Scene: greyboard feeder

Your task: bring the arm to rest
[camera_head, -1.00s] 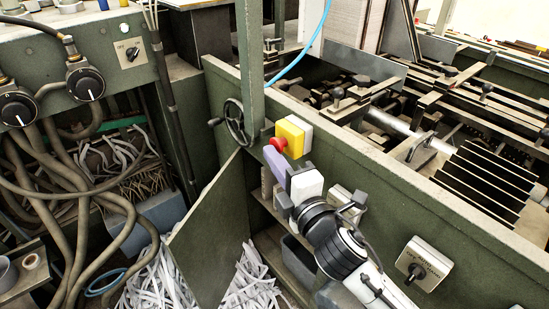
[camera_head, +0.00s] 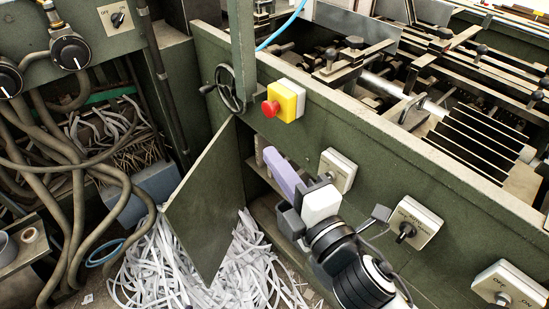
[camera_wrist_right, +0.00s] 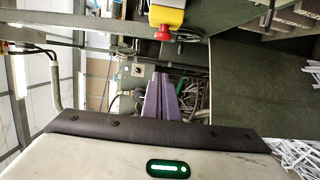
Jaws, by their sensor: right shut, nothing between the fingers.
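My right gripper (camera_head: 270,154) has purple fingers, shut together with nothing between them. It points up and left in the head view, below the red stop button (camera_head: 270,108) on its yellow box (camera_head: 289,97), with a clear gap. In the right wrist view the shut purple fingers (camera_wrist_right: 160,76) point away from the camera, and the red button (camera_wrist_right: 163,33) shows above them. My right arm reaches in from the lower right in the head view. My left gripper is not in view.
A green machine wall (camera_head: 370,150) carries switch boxes (camera_head: 414,222) close to my right arm. A handwheel (camera_head: 230,88) is left of the yellow box. An open green door panel (camera_head: 205,215) stands left of the gripper, above shredded paper strips (camera_head: 165,270).

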